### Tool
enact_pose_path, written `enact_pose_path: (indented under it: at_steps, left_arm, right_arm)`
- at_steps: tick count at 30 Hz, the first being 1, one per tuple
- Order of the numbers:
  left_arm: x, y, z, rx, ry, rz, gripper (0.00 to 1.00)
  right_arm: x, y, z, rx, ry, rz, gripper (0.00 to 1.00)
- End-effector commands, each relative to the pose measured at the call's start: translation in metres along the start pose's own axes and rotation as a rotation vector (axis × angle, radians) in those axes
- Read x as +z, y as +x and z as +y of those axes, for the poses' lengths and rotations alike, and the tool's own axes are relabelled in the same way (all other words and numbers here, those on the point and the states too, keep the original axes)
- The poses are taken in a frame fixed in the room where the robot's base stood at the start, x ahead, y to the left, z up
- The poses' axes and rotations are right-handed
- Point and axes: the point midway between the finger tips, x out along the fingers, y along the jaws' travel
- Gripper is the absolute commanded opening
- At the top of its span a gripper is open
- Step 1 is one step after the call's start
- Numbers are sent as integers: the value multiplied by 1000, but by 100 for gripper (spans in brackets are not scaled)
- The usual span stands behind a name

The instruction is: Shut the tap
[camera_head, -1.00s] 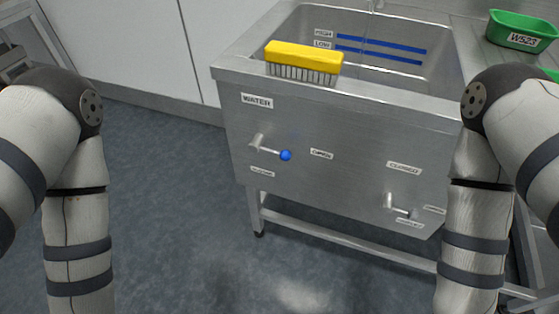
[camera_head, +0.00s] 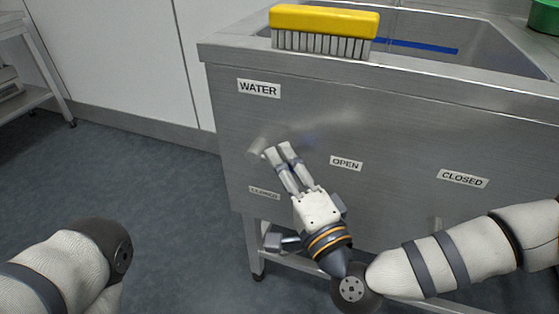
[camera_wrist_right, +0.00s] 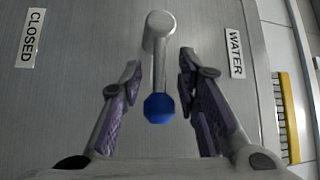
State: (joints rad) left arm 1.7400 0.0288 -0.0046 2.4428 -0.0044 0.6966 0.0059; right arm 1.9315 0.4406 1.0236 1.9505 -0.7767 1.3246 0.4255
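The tap is a metal lever on the steel tank front, below the WATER label (camera_head: 259,89). In the head view its pivot (camera_head: 257,146) shows, and my right gripper hides most of the lever. In the right wrist view the lever (camera_wrist_right: 159,62) and its blue knob (camera_wrist_right: 159,108) lie between the fingers, with a gap on each side. The lever points from the pivot towards the OPEN label side. My right gripper (camera_head: 278,150) is open around the lever; it also shows in the wrist view (camera_wrist_right: 158,70). My left gripper is out of view.
The OPEN label (camera_head: 346,163) is right of the tap, and a CLOSED label (camera_head: 264,192) is below it. Another CLOSED label (camera_head: 463,179) is further right. A yellow brush (camera_head: 324,32) stands on the tank rim. A green container (camera_head: 545,17) is at top right.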

Motion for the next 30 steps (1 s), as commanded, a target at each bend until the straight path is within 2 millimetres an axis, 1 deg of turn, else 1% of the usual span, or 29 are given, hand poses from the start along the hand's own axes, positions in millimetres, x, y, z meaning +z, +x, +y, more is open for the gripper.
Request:
enact_pose_path:
  at_steps: [1,4,11,12,14,15,16,30]
  left_arm:
    - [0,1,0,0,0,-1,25]
    - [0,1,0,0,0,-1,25]
    - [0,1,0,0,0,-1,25]
    - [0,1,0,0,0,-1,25]
    - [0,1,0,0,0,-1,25]
    - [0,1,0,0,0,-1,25]
    - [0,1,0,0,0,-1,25]
    - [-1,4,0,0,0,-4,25]
  right_arm:
    - [0,6,0,0,0,0,30]
    - [1,14,0,1,0,-1,30]
    - [0,16,1,2,0,-2,30]
    - [1,15,1,2,0,-2,28]
    - [1,15,1,2,0,-2,14]
    - [1,15,1,2,0,-2,5]
    - [0,15,1,2,0,-2,0]
    - [0,15,1,-7,8,2,0]
